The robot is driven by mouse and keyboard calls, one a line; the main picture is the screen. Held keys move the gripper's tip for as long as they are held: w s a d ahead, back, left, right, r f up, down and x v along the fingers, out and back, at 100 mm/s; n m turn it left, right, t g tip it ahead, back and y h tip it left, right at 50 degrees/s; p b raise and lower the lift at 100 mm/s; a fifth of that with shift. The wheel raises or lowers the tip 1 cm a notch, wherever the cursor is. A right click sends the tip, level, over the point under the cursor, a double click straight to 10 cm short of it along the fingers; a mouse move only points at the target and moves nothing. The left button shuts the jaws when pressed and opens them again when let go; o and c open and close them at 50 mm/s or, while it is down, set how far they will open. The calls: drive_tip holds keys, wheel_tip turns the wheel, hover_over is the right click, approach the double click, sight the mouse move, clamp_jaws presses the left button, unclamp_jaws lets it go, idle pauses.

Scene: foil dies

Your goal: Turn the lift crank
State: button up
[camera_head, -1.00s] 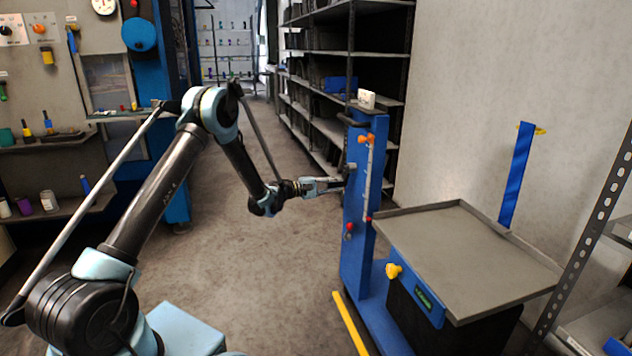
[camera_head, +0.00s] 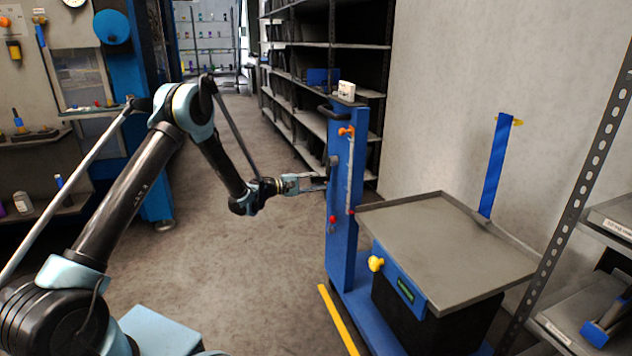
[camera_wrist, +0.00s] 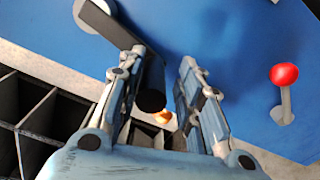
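The lift is a blue column (camera_head: 343,240) with a grey tray platform (camera_head: 450,245), standing right of my arm in the head view. The crank is on the column's left side; its grey hub (camera_wrist: 93,14) and black handle (camera_wrist: 152,88) show in the wrist view. My gripper (camera_wrist: 165,85) is open, its two fingers on either side of the black handle. The handle lies close to the left finger, with a gap to the right finger; contact is unclear. In the head view my gripper (camera_head: 322,182) is at the column's left edge, and the crank handle is hard to make out.
A red-knobbed lever (camera_wrist: 284,85) stands on the blue face right of my gripper. A yellow knob (camera_head: 376,263) is on the lift's front. Dark shelving (camera_head: 325,45) stands behind the column, and another rack (camera_head: 580,200) at the right. The floor left of the lift is clear.

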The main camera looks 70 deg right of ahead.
drive_tip(key=shift+w+r, duration=0.1)
drive_tip(key=shift+r, duration=0.1)
drive_tip(key=v, duration=1.2)
idle(0.4)
drive_tip(key=s+d+n, duration=0.3)
drive_tip(key=n, duration=0.1)
drive_tip(key=s+d+n, duration=0.3)
drive_tip(key=s+n, duration=0.1)
drive_tip(key=n, duration=0.1)
drive_tip(key=s+d+n, duration=0.3)
drive_tip(key=s+n, duration=0.1)
drive_tip(key=n, duration=0.1)
drive_tip(key=shift+d+r, duration=0.2)
drive_tip(key=shift+d, duration=0.15)
idle(0.5)
